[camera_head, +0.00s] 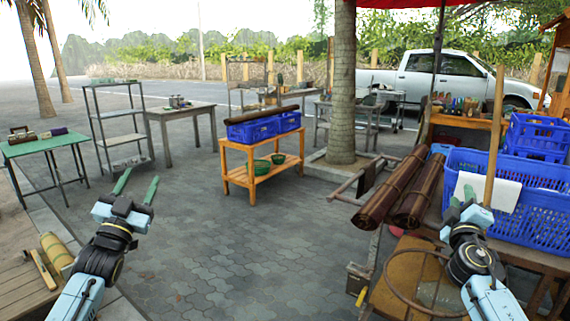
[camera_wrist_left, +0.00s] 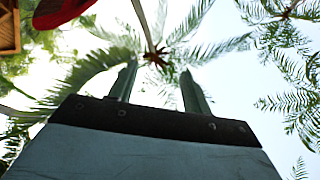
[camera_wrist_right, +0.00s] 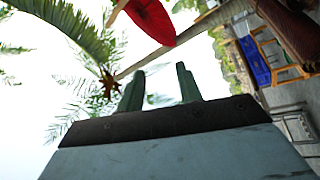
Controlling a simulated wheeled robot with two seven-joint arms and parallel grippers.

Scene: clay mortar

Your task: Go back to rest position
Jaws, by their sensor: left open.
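My left gripper (camera_head: 137,184) is raised at the lower left of the head view, over the paved floor. Its two green fingers point up and stand apart with nothing between them. The left wrist view also shows these fingers (camera_wrist_left: 158,84) spread against sky and palm leaves. My right gripper (camera_head: 463,196) is at the lower right of the head view, in front of the blue crates. In the right wrist view its fingers (camera_wrist_right: 160,82) point up with an empty gap between them. Neither gripper holds anything.
A blue crate (camera_head: 540,213), a wooden pole (camera_head: 495,125) and brown rolls (camera_head: 392,188) are close to my right arm. A green table (camera_head: 45,145) stands at the left. The paved floor (camera_head: 230,240) between is clear.

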